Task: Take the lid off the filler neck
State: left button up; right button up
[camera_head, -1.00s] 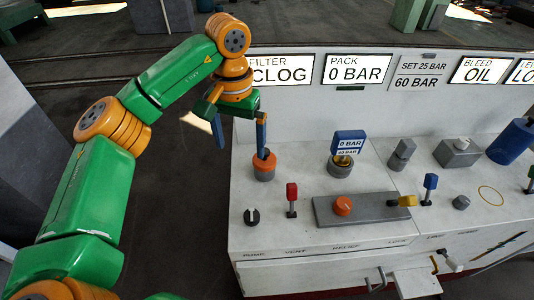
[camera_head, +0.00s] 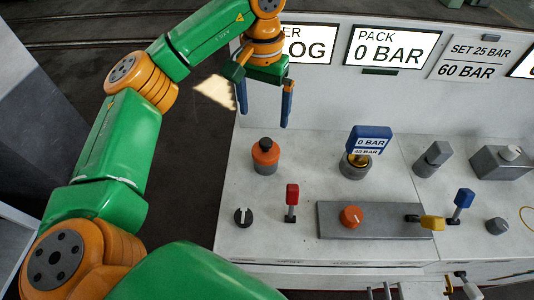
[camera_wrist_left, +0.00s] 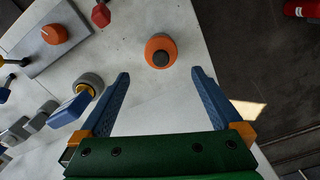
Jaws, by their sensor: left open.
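The filler neck is probably the short grey cylinder (camera_head: 265,168) at the left of the bench top. An orange lid (camera_head: 265,152) with a dark knob sits on it. My left gripper (camera_head: 265,112) is open and empty, above the lid, fingers pointing down, one to each side of it in the head view. In the left wrist view the lid (camera_wrist_left: 160,50) lies beyond the fingertips, roughly midway between them, and nothing touches it. The wrist view hides most of the grey neck beneath the lid. My right gripper is not in view.
A blue-topped gauge (camera_head: 370,137) stands right of the lid. A red lever (camera_head: 291,198) and a black knob (camera_head: 243,217) are in front. The back panel (camera_head: 330,100) rises behind.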

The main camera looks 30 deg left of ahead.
aim_at(266, 141)
pick_arm(q)
jog(key=f+b, duration=0.5)
jog(key=f, duration=0.2)
jog(key=shift+w+f+b, duration=0.1)
jog(key=shift+w+b, duration=0.1)
jog(key=shift+b, duration=0.2)
jog(key=shift+s+f, duration=0.1)
jog(key=shift+f, duration=0.2)
jog(key=f, duration=0.4)
jog(key=w+f+p, duration=0.1)
jog(key=f, duration=0.1)
jog(key=shift+a, duration=0.1)
jog(key=c, duration=1.1)
